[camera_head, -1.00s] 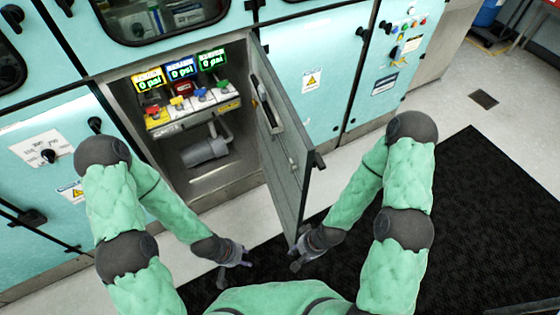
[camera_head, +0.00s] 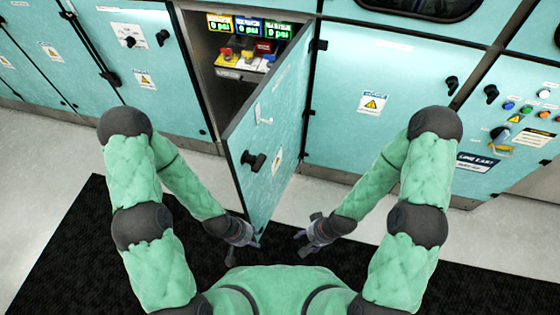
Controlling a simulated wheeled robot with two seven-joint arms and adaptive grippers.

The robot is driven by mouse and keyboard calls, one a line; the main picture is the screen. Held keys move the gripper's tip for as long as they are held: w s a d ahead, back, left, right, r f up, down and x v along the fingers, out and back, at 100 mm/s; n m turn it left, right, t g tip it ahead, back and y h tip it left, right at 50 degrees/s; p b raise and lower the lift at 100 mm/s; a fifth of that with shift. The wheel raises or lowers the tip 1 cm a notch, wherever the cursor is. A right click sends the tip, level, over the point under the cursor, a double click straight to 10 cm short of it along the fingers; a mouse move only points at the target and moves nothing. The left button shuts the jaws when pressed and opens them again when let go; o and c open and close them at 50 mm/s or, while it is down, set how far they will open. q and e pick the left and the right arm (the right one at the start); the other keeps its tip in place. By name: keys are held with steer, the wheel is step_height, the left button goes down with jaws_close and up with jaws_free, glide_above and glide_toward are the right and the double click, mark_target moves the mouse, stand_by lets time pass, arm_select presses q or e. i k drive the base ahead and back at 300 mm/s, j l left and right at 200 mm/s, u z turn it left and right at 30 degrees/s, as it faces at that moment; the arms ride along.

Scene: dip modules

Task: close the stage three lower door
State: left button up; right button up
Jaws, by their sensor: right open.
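The stage three lower door (camera_head: 268,150) is a teal panel with a black handle (camera_head: 253,161). It stands open, hinged on the right side of its cabinet opening (camera_head: 228,92), and its outer face shows. My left gripper (camera_head: 246,250) is low at the door's bottom free corner, close to it; whether it touches, and whether its fingers are open, I cannot tell. My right gripper (camera_head: 303,243) is open and empty, to the right of the door and apart from it.
Inside the opening are coloured valves (camera_head: 245,57) below several small pressure displays (camera_head: 249,26). A closed teal panel (camera_head: 372,105) is right of the door, and a control panel (camera_head: 520,115) is farther right. A black mat (camera_head: 90,250) lies on the pale floor.

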mark_target(281, 96)
steer(key=k+l+z, duration=0.1)
steer(key=l, duration=0.35)
steer(key=k+l+z, duration=0.1)
steer(key=z, duration=0.35)
steer(key=j+z, duration=0.1)
steer(key=z, duration=0.3)
